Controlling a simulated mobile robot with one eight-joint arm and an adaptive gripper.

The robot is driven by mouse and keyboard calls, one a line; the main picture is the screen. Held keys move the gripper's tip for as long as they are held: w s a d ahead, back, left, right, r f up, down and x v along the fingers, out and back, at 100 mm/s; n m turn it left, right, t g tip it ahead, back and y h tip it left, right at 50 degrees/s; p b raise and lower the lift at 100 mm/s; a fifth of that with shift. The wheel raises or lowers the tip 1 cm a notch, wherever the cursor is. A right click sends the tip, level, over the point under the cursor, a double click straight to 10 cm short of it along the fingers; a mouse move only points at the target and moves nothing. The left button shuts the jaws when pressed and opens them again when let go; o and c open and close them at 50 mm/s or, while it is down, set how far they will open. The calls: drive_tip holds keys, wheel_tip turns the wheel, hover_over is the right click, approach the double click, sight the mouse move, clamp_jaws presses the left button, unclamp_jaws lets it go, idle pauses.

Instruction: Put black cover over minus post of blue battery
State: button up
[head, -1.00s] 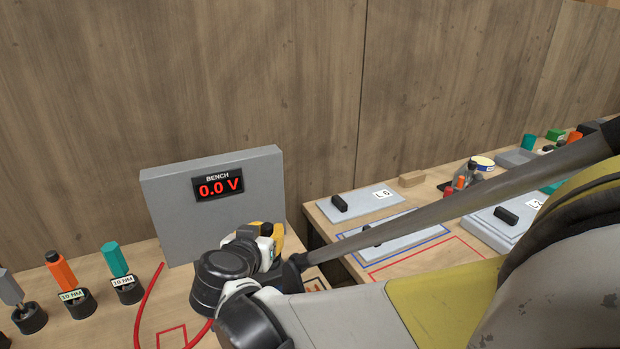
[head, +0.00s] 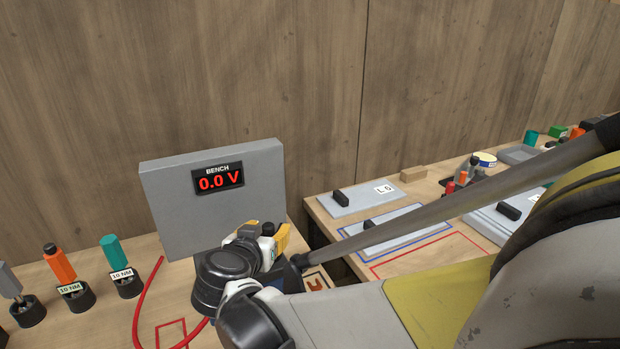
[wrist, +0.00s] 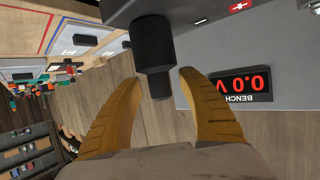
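A black stepped cylinder (wrist: 153,55), wide at its base and narrower at its free end, stands on a dark block (wrist: 120,8) in the wrist view, which is upside down. It looks like the black cover on a battery post. A red plus label (wrist: 238,6) sits at the picture's top edge, to the right of the cylinder. My gripper (wrist: 158,76) is open, its two yellow fingers on either side of the narrow end, with a gap visible at the right finger. In the head view my gripper (head: 282,238) is mostly hidden by my wrist, as is the battery.
A grey bench meter (head: 218,210) reading 0.0 V stands close behind my gripper. Torque tools in black holders (head: 75,297) stand at left, with a red cable (head: 140,305) near them. A second table at right holds grey plates (head: 360,198) with black blocks.

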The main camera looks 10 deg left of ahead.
wheel_tip(320, 180, up, 10)
idle(0.6)
drive_tip(key=shift+d, duration=0.1)
drive_tip(key=s+d+f+g+h, duration=0.1)
drive_tip(key=s+d+f+g, duration=0.15)
drive_tip(key=d, duration=0.95)
drive_tip(key=s+d+f+g+h, duration=0.1)
drive_tip(key=s+d+f+g, duration=0.15)
drive_tip(key=d, duration=0.95)
drive_tip(key=s+d+f, duration=0.2)
drive_tip(key=s+d, duration=0.1)
drive_tip(key=s, duration=0.2)
drive_tip(key=s+d+f+g+y, duration=0.1)
drive_tip(key=s+d+f, duration=0.1)
drive_tip(key=s, duration=0.3)
drive_tip(key=s+d+f+y, duration=0.1)
drive_tip(key=s+d+f, duration=0.1)
drive_tip(key=s+d, duration=0.3)
drive_tip(key=shift+f, duration=0.4)
drive_tip(key=shift+s+d, duration=0.1)
